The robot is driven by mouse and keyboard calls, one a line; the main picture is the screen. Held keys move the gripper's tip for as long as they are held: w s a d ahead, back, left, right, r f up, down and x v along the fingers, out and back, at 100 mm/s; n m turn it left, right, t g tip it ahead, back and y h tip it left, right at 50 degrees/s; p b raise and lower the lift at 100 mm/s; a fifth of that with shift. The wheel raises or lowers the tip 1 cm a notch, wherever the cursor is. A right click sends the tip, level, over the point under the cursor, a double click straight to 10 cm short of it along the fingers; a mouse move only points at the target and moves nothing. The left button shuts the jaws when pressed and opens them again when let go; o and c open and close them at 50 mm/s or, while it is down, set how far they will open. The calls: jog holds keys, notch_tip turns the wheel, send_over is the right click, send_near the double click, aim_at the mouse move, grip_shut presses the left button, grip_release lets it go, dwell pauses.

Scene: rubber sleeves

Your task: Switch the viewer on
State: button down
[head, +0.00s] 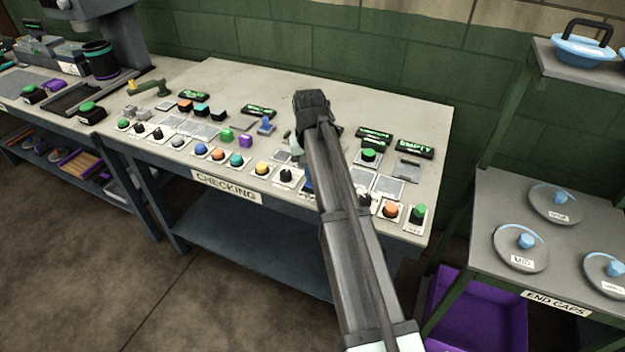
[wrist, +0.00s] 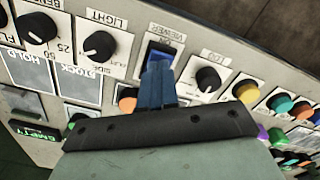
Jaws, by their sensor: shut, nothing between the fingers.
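Black knobs flank the switch: the LIGHT knob (wrist: 98,45) and another knob (wrist: 207,80). A yellow button (wrist: 246,91) and several coloured buttons lie farther right. The checking bench (head: 240,76) has clear room at the back. An end-cap shelf (head: 490,200) stands at the right.

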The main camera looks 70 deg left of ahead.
jog(key=shift+f, duration=0.95)
dwell(0.6)
jog(key=shift+r, duration=3.55)
